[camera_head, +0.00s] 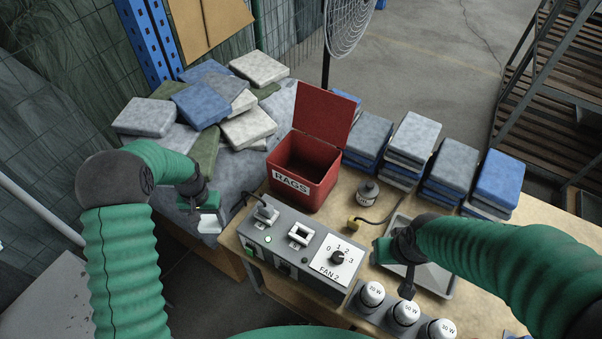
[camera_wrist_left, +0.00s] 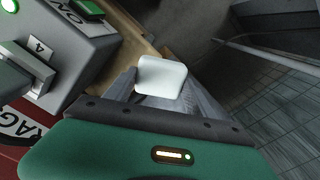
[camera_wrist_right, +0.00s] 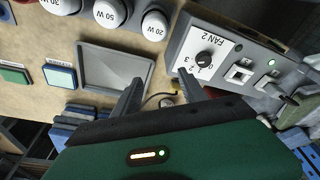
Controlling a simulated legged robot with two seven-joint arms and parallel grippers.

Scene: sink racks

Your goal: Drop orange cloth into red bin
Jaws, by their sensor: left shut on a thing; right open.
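The red bin (camera_head: 318,189), labelled RAGS, stands on the bench with its lid up; the visible part of its inside looks empty. I see no orange cloth in any view. My left gripper (camera_head: 207,207) is left of the bin, beyond the bench's left edge. It is shut on a small white rounded block (camera_wrist_left: 162,76), which shows between the fingers in the left wrist view. My right gripper (camera_wrist_right: 158,92) is open and empty over the bench near the grey tray (camera_wrist_right: 112,68), right of the bin; in the head view (camera_head: 400,262) its fingers are partly hidden.
A grey control box (camera_head: 290,245) with switches and a FAN 2 dial stands in front of the bin. Folded cloths are heaped at left (camera_head: 215,105) and stacked at right (camera_head: 410,145). White knobs (camera_head: 405,312) line the front.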

